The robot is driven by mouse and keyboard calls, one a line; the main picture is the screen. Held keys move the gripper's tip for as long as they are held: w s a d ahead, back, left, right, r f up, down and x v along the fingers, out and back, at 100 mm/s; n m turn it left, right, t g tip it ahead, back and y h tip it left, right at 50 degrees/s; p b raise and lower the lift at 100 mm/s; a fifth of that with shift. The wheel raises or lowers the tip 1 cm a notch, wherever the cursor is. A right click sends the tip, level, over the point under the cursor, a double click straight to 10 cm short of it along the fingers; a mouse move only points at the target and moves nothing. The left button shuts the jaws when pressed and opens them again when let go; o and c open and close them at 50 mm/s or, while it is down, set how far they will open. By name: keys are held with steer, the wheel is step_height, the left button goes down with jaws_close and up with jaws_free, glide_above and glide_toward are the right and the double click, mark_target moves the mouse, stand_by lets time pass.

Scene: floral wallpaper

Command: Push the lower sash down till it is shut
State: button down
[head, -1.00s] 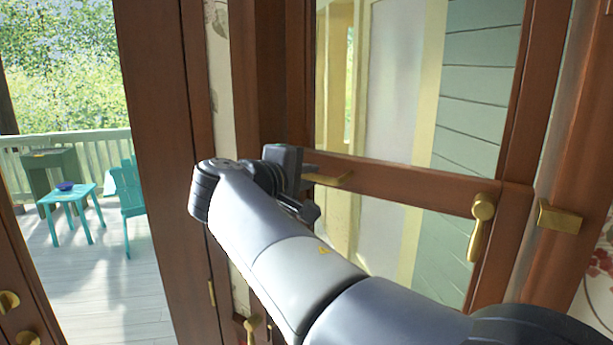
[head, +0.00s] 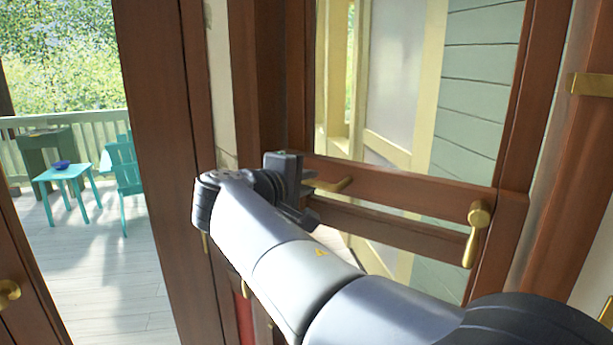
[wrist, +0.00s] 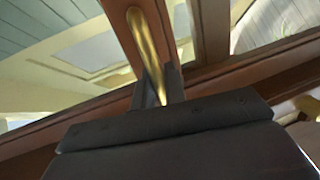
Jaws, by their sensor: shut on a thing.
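The brown wooden sash (head: 420,190) crosses the head view, its rail below a pane. A brass handle (head: 335,184) sticks out near its left end, and a brass lever (head: 478,230) hangs at its right end. My gripper (head: 305,185) is at the left handle, shut; its jaws are partly hidden by my arm. In the wrist view, a long brass piece (wrist: 148,50) runs down along brown wood to the jaws. A second brown rail (head: 400,232) shows below the first, with a gap between them; how far the sash is from its bottom stop cannot be told.
A brass bracket (head: 592,84) is on the right frame post. At the left, an opening shows a porch with a teal table (head: 62,172), a teal chair (head: 125,172) and a railing. A brass knob (head: 8,291) is at the lower left edge.

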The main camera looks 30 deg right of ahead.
step_height(320, 180, down, 14)
steer(key=b, duration=0.9)
steer(key=shift+b, duration=0.3)
steer(key=c, duration=1.6)
jaws_free()
steer(key=shift+o, duration=0.2)
steer(key=shift+r, duration=0.1)
steer(key=shift+a+r, duration=0.1)
steer(key=v, duration=1)
steer(key=shift+s+a+p, duration=0.2)
steer(key=shift+a+p, duration=0.05)
steer(key=shift+p, duration=0.15)
steer(key=shift+w+d, duration=0.1)
